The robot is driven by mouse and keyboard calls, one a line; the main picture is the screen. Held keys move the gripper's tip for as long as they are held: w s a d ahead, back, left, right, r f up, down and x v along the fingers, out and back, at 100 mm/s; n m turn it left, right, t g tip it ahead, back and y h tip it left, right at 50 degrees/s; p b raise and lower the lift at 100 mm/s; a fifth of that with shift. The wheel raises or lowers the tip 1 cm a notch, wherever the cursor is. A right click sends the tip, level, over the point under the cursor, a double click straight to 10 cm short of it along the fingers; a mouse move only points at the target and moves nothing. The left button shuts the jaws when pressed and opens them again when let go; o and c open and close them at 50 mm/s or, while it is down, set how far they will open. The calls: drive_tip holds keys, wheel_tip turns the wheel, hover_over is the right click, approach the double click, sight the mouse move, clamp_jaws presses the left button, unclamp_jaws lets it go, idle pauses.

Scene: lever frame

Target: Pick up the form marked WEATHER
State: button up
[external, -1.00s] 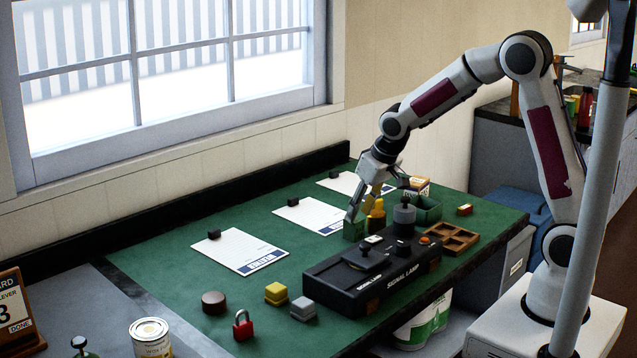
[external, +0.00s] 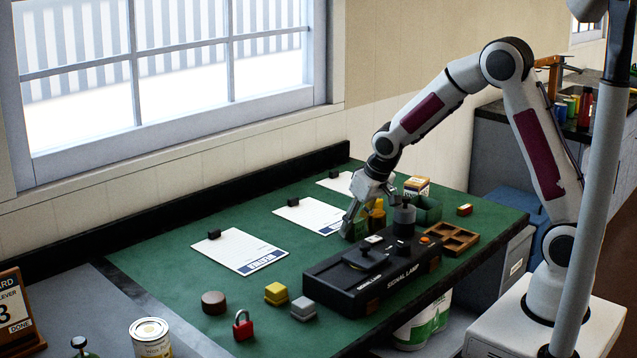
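Three white forms with black clips lie in a row on the green bench top: a near one (external: 238,250), a middle one (external: 308,214) and a far one (external: 342,182). The near one has a blue band at its lower edge, and the middle one shows part of one.
A black signal lamp box (external: 375,280) stands in front of my gripper. A red padlock (external: 243,326) and small blocks (external: 276,293) lie nearer.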

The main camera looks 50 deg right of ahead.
idle(0.5)
drive_tip(key=c, duration=0.8)
drive_tip(key=shift+o, duration=0.2)
drive_tip(key=shift+r, duration=4.95)
